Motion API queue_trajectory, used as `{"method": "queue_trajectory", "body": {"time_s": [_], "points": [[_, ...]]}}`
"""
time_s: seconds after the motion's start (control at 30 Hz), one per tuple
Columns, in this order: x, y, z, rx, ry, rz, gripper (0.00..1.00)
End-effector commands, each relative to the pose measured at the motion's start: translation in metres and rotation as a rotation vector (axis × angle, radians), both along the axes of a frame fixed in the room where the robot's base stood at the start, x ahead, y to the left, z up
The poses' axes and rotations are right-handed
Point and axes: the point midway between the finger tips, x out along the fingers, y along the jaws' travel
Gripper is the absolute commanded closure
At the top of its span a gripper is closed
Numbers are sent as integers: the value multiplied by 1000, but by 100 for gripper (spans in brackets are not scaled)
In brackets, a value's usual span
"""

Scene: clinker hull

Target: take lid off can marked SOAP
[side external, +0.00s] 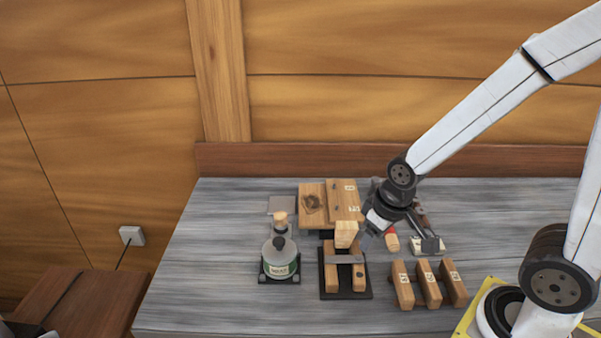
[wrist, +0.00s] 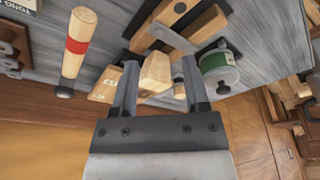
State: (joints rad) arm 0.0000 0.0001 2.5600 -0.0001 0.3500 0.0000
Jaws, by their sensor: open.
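A can (side external: 280,262) with a green and white label sits on a small black stand left of centre in the side view. Its grey rounded top carries a dark knob; the label's word is too small to read. The can also shows at upper right in the wrist view (wrist: 220,73), beyond my right finger. My gripper (side external: 368,226) is open, above the bench to the right of the can and apart from it. In the wrist view, a wooden block shows between and beyond the fingers (wrist: 160,64); nothing is seen held.
A wooden clamp frame (side external: 329,276) stands right of the can, with a pale wooden block (side external: 346,233) above its back. Several wooden blocks (side external: 428,284) stand front right. A wooden box (side external: 312,205) lies behind. A red-banded handle (wrist: 78,45) shows in the wrist view. The bench's left end is clear.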

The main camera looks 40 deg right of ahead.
Motion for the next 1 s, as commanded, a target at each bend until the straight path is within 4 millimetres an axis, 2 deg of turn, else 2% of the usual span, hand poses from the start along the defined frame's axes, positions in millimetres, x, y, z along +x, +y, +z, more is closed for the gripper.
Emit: {"method": "queue_trajectory", "body": {"time_s": [0.03, 0.1, 0.4, 0.57, 0.77, 1.0], "points": [[0, 0, 0, 0, 0, 0, 41], [0, 0, 0, 0, 0, 0, 21], [0, 0, 0, 0, 0, 2, 21], [8, 3, 2, -4, 4, 36, 21], [36, 15, 8, -21, 27, 182, 21], [88, 44, 20, -46, 65, 488, 21]]}}
